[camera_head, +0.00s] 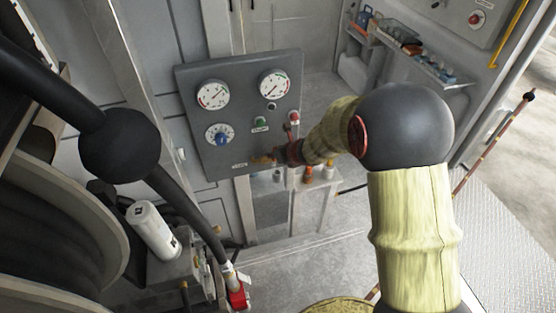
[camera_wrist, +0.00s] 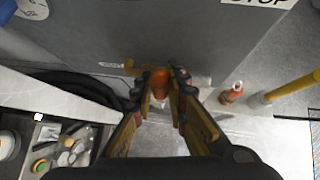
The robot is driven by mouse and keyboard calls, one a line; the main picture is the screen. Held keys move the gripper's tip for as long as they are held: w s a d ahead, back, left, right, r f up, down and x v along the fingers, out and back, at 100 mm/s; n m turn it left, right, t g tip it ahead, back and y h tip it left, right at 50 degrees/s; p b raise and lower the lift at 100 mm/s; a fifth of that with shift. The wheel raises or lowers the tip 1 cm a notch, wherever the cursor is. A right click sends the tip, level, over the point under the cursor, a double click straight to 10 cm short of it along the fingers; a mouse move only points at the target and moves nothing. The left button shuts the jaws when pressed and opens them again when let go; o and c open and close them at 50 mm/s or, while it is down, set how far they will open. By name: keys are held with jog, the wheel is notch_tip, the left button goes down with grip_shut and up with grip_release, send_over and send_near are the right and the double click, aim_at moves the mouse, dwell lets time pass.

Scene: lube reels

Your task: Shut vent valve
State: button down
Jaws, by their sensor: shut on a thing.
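A grey control panel (camera_head: 240,113) stands left of my arm in the head view. At its lower edge a small yellow-orange valve handle (camera_head: 262,160) sticks out, taken to be the vent valve. My gripper (camera_head: 281,155) is at this lower edge, partly hidden by my wrist. In the wrist view, both fingertips of my gripper (camera_wrist: 162,80) are closed around an orange-red part of the valve (camera_wrist: 159,86). The valve's label is too small to read.
The panel has two white gauges (camera_head: 212,95), a blue knob dial (camera_head: 219,134), a green button (camera_head: 261,122) and a red lever (camera_head: 293,119). Hose reels (camera_head: 60,225) fill the left. The floor (camera_head: 335,248) is open at lower centre.

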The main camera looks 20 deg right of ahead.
jog(key=shift+a+h+b, duration=0.3)
jog(key=shift+a+b, duration=0.05)
jog(key=shift+b, duration=0.35)
jog(key=shift+f, duration=0.1)
jog(key=c, duration=1.7)
grip_release()
jog(key=shift+c, duration=0.2)
jog(key=v, duration=1.2)
jog(key=shift+a+n, duration=0.1)
jog(key=shift+n, duration=0.2)
